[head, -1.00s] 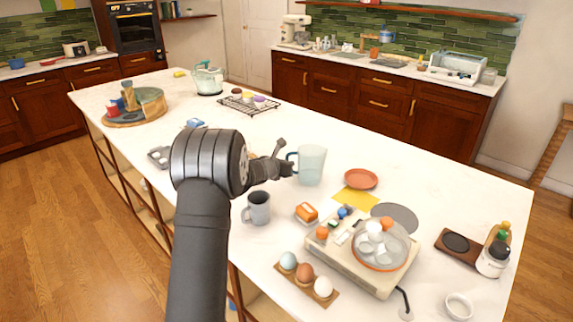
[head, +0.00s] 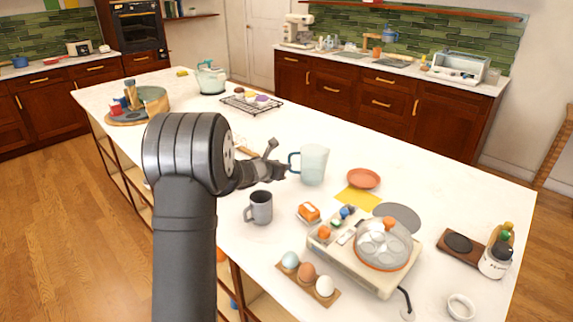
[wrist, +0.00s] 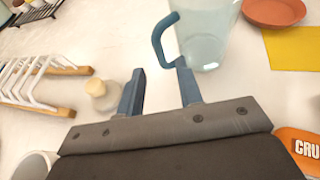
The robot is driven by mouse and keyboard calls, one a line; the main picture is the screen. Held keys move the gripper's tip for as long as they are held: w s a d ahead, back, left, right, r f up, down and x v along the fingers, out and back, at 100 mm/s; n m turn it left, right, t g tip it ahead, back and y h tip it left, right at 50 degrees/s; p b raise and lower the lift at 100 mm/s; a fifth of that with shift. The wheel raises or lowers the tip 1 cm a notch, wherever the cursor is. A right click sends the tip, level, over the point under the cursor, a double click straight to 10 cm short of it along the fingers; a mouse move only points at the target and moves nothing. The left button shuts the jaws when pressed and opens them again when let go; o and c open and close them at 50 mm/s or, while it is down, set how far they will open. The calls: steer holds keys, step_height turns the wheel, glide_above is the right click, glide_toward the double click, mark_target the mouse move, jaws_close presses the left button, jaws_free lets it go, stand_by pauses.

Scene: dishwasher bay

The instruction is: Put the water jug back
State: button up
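The water jug (head: 313,166) is pale, see-through and upright on the white island counter, with a blue handle on its left side. My gripper (head: 284,172) is just left of the jug at handle height. In the wrist view, the jug (wrist: 207,38) is at the top, with its handle (wrist: 157,42) ahead of the gap between my fingers. My gripper (wrist: 160,72) is open and empty there. The right fingertip overlaps the handle's lower end in that picture; I cannot tell whether they touch.
A grey mug (head: 260,208) stands in front of the jug. A terracotta plate (head: 363,179) and yellow cloth (head: 357,199) lie to its right. The egg cooker (head: 362,258) is nearer the front. In the wrist view, a white rack (wrist: 40,85) and a small pale item (wrist: 103,95) are at left.

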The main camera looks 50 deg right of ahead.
mark_target(289, 159)
steer(key=shift+v, duration=2.75)
steer(key=x, duration=1.2)
steer(key=shift+f, duration=0.1)
steer(key=shift+r, duration=0.85)
